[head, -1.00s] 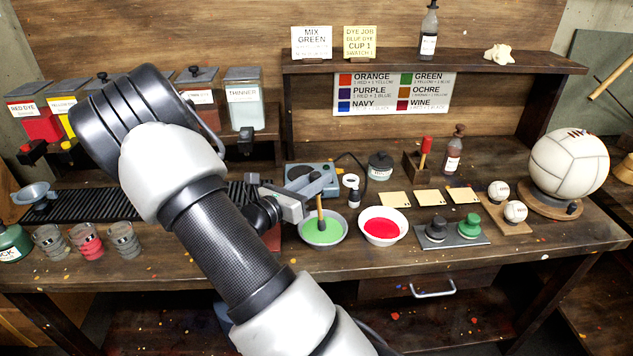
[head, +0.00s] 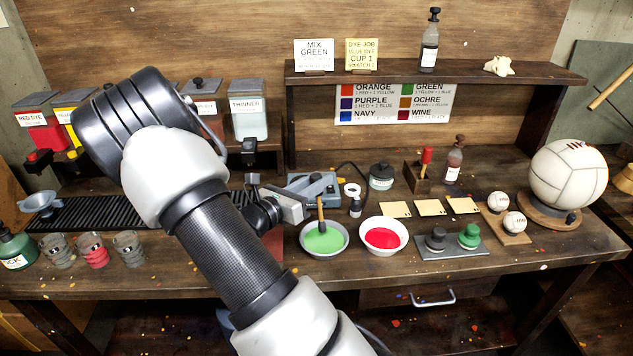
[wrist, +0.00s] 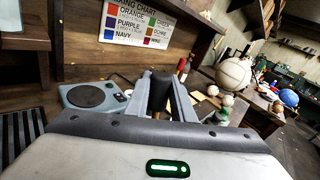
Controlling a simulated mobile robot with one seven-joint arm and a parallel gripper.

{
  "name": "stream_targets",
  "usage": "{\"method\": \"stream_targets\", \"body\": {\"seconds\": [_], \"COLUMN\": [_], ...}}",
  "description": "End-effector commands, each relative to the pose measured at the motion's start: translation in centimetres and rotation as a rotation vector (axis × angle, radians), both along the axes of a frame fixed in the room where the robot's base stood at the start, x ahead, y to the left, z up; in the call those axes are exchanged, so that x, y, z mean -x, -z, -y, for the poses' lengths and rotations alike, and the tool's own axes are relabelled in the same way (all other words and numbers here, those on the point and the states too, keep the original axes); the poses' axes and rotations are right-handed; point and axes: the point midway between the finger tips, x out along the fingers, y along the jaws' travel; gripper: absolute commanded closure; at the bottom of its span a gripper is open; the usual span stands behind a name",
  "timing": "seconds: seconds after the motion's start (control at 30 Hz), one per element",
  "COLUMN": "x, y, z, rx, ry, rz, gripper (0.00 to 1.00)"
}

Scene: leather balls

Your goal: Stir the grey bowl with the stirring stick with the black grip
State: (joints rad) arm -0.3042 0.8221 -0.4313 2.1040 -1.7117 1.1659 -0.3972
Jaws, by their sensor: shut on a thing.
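The grey bowl (head: 303,246) stands on the bench and holds green liquid (head: 325,241). My gripper (head: 320,186) is above it, shut on the stirring stick (head: 321,212). The stick's black grip (wrist: 160,90) shows between the two fingers in the wrist view. The stick is near upright, and its wooden lower end reaches down into the bowl, meeting the green near the back half. The tip is hidden in the liquid. The wrist view does not show the bowl; my gripper body hides the area below.
A white bowl of red liquid (head: 383,238) stands close to the right of the grey bowl. A blue-grey hot plate (head: 313,188) is behind. Swatch cards (head: 429,207), a stamp tray (head: 453,248) and balls (head: 515,222) lie farther right. Glass cups (head: 93,250) stand left.

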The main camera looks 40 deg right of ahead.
Motion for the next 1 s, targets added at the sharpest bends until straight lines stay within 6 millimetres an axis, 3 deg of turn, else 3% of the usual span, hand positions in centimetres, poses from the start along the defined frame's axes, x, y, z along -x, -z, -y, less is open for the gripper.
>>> {"method": "stream_targets", "body": {"seconds": [0.6, 1.0], "x": [0.0, 0.0], "y": [-5.1, -5.0], "z": [0.0, 0.0], "rx": [0.000, 0.000], "ry": [0.000, 0.000], "rz": [0.000, 0.000], "gripper": [1.00, 1.00]}}
